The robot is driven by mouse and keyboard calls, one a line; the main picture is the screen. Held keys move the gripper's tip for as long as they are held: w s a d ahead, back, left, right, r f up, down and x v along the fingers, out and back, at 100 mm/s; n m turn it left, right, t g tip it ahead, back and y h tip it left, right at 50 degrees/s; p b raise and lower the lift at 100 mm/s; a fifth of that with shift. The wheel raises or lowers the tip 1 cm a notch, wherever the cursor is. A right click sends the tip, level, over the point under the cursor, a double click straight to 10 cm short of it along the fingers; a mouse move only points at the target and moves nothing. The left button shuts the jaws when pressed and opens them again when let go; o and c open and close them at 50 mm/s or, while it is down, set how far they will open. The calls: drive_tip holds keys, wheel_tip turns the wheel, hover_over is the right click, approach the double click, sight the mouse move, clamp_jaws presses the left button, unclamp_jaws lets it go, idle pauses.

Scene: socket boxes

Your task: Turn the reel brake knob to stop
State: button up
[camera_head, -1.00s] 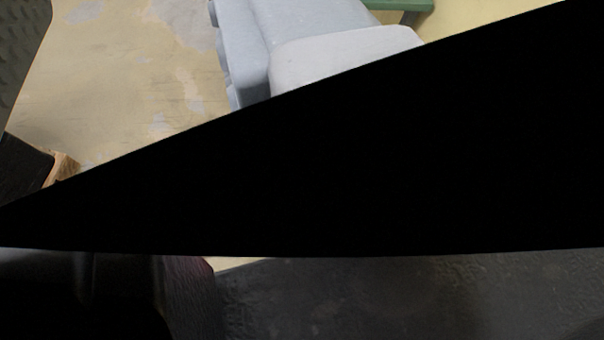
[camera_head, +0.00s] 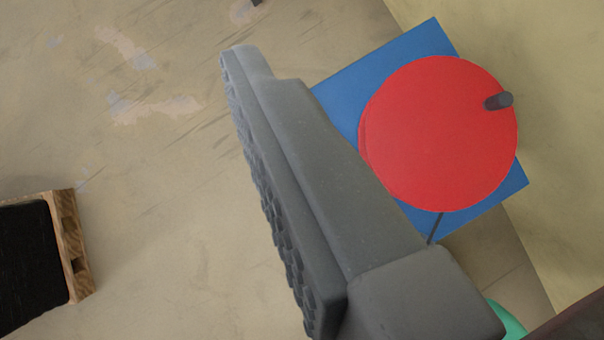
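A red disc (camera_head: 438,133) sits on a blue square plate (camera_head: 408,52) at the upper right, with a short dark peg (camera_head: 499,101) near the disc's right edge. I cannot tell whether the disc or the peg is the brake knob; no stop mark is readable. One grey finger of my gripper (camera_head: 248,68) runs from the bottom right up to the left of the disc. Its ridged pad faces left, away from the disc. The finger overlaps the plate's lower left part in the picture. The other finger is not visible. Nothing is seen between the fingers.
A thin dark rod (camera_head: 436,228) shows at the plate's lower edge. A green rounded thing (camera_head: 508,320) is partly hidden at the bottom right. A pale yellow wall (camera_head: 560,200) is on the right. A wooden pallet (camera_head: 70,245) with a black load is at the left; the floor between is bare.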

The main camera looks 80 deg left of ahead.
drive_tip(key=w+d+f+m+g+b, duration=0.2)
drive_tip(key=w+d+f+m, duration=0.1)
drive_tip(key=f, duration=0.8)
drive_tip(key=w+d+f+m+g+b, duration=0.2)
drive_tip(key=w+f+g, duration=0.1)
drive_tip(key=f, duration=0.9)
drive_tip(key=d+f+m+g+b, duration=0.1)
drive_tip(key=f+b, duration=0.1)
drive_tip(key=f, duration=0.9)
drive_tip(key=d+f+m+g+y+b, duration=0.1)
drive_tip(key=f+m+g+b, duration=0.1)
drive_tip(key=f, duration=1)
drive_tip(key=f+m+g+b, duration=0.1)
drive_tip(key=f+m+b, duration=0.1)
drive_tip(key=f, duration=1)
drive_tip(key=shift+d+y+b, duration=0.4)
drive_tip(key=shift+b, duration=0.25)
